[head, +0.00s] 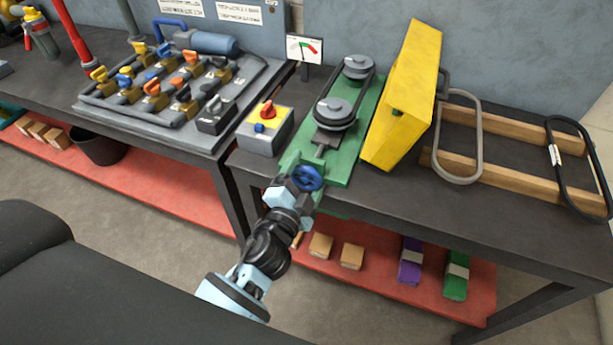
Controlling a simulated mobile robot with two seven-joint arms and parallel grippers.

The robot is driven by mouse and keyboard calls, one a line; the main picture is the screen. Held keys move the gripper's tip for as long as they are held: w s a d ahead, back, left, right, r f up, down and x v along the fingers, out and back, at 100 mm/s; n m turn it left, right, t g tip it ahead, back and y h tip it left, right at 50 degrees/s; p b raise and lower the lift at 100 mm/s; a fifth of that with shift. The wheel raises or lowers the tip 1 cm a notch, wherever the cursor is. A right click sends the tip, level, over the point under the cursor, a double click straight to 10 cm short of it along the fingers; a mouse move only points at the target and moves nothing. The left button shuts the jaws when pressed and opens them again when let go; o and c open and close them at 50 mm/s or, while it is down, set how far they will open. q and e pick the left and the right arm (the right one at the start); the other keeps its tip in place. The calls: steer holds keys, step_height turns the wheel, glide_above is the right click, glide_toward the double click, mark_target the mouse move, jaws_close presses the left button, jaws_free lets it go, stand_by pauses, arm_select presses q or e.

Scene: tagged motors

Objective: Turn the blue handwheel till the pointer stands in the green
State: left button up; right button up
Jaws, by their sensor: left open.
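The blue handwheel (308,178) is at the front end of the green base (345,166) that carries two grey pulleys and a belt. My left gripper (298,186) is open right at the handwheel and covers part of its left side. I cannot tell whether its fingers touch the rim. The gauge (305,49) stands behind the base as a small white panel with red and green arcs. Its dark pointer stands near upright, close to where the red and green meet; its exact zone is too small to tell. My right gripper is not in view.
A yellow guard (404,95) stands close to the right of the base. A grey switch box (265,130) with a red knob is to the left. Two belts (458,135) lie on wooden rails at right. A valve board (170,90) fills the left table.

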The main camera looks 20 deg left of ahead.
mark_target(305, 183)
arm_select(q)
steer(key=shift+s+a+f, duration=0.1)
steer(key=shift+a+f, duration=0.15)
steer(key=shift+f, duration=0.2)
steer(key=shift+s+d+f, duration=0.2)
steer(key=shift+s+f, duration=0.15)
steer(key=shift+s, duration=1)
steer(key=s, duration=0.1)
steer(key=s+r, duration=0.1)
steer(key=s, duration=0.1)
steer(key=shift+a, duration=0.2)
steer(key=shift+s+r, duration=0.1)
steer(key=shift+s, duration=0.1)
steer(key=shift+s+r+b, duration=0.1)
steer(key=shift+s+b, duration=0.25)
steer(key=shift+s, duration=0.9)
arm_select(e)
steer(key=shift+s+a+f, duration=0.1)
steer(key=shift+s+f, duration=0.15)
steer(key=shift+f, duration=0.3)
